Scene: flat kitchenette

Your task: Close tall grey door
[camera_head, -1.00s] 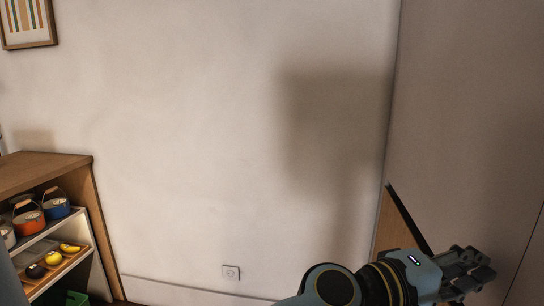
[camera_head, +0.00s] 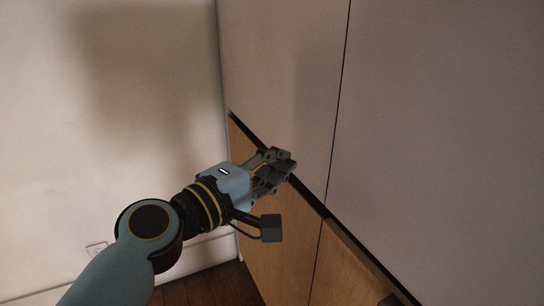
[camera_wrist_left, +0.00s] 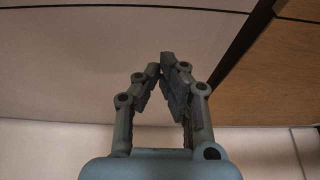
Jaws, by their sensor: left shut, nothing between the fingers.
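The tall grey door (camera_head: 284,70) is a flat grey panel above wooden lower fronts. It sits beside another grey panel (camera_head: 445,130), with a thin dark seam between them. My left gripper (camera_head: 285,165) is in front of the lower part of the door, near its bottom edge. In the left wrist view the fingertips (camera_wrist_left: 166,62) meet and hold nothing, and the grey surface (camera_wrist_left: 80,60) fills the space behind them. I cannot tell whether the fingers touch the door. My right gripper is out of view.
Wooden lower fronts (camera_head: 275,235) stand under the grey panels, below a dark gap. A pale wall (camera_head: 120,120) with a socket (camera_head: 96,250) is at the left. Dark wooden floor (camera_head: 205,285) shows at the bottom.

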